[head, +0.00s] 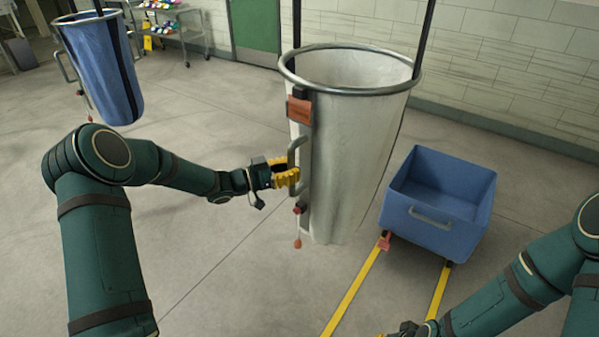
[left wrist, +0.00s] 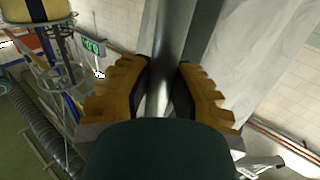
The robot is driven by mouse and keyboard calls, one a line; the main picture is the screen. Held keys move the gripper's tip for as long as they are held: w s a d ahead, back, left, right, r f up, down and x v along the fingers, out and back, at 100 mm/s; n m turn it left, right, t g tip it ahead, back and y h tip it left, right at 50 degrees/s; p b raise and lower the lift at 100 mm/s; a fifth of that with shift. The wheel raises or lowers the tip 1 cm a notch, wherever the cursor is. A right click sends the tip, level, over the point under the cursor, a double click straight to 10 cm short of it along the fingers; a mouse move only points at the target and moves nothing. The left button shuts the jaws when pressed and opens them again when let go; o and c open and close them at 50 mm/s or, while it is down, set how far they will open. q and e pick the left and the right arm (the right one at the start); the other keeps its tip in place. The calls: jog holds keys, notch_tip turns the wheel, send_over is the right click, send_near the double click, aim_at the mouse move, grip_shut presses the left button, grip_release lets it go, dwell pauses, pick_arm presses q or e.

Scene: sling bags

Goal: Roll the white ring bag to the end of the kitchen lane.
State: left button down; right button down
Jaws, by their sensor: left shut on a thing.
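The white ring bag (head: 350,150) hangs upright in the middle of the head view, its round metal ring open at the top and dark straps rising from it. A grey handle (head: 294,152) runs down its left side, below an orange-brown tag (head: 299,110). My left gripper (head: 287,178) has its yellow fingers shut on this handle. In the left wrist view the grey bar passes between the fingers (left wrist: 166,75), with the white cloth (left wrist: 265,60) behind. My right gripper (head: 392,334) shows only partly at the bottom edge; its fingers are mostly cut off.
A blue cart (head: 437,222) stands right of the bag, close by, at the far end of two yellow floor lines (head: 352,292). A blue bag (head: 100,70) hangs at the back left. A shelf trolley (head: 175,30) stands behind. The floor at left is clear.

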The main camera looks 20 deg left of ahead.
pick_arm(q)
jog(key=shift+w+a, duration=0.1)
jog(key=shift+a, duration=0.2)
jog(key=c, duration=0.8)
grip_release()
jog(key=shift+c, duration=0.2)
jog(key=v, duration=1.2)
jog(key=shift+d, duration=0.1)
